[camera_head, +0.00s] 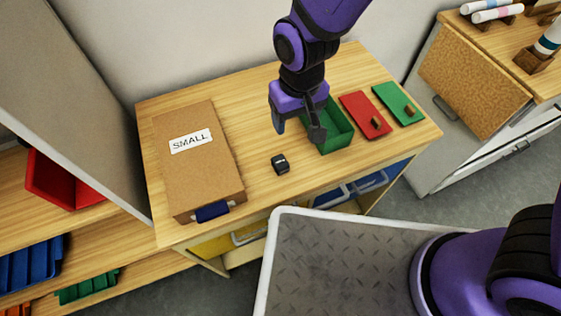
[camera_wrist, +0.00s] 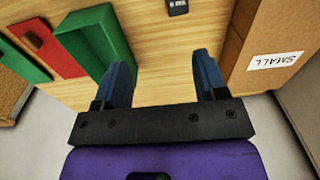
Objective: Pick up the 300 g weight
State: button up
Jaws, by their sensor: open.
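The weight is a small dark block (camera_head: 280,164) with a pale marking on top. It sits on the wooden table (camera_head: 262,108) between the cardboard box and the green tray. The marking is too small to read. In the wrist view the dark block (camera_wrist: 177,7) shows at the top edge, partly cut off, beyond the fingertips. My gripper (camera_head: 298,133) hangs above the table, behind the block and apart from it, partly in front of the green tray. In the wrist view my gripper (camera_wrist: 162,65) has its two fingers spread, with only table between them.
A cardboard box (camera_head: 205,185) labelled SMALL stands left of the block. An open green tray (camera_head: 337,140) is at the right. Beyond it lie a red lid (camera_head: 356,104) and a green lid (camera_head: 393,98) with knobs. The table around the block is clear.

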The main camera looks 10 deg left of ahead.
send_near(280, 161)
jog(key=shift+s+f+n, duration=0.1)
jog(key=shift+s+n, duration=0.2)
jog(key=shift+s, duration=0.1)
notch_tip(280, 161, down, 5)
jog(key=shift+r, duration=0.1)
jog(key=shift+w+a+f, duration=0.1)
jog(key=shift+w+f, duration=0.1)
jog(key=shift+f, duration=1.15)
jog(key=shift+w+f, duration=0.25)
jog(key=shift+f, duration=1.1)
jog(key=c, duration=1.2)
jog(key=shift+r, duration=0.15)
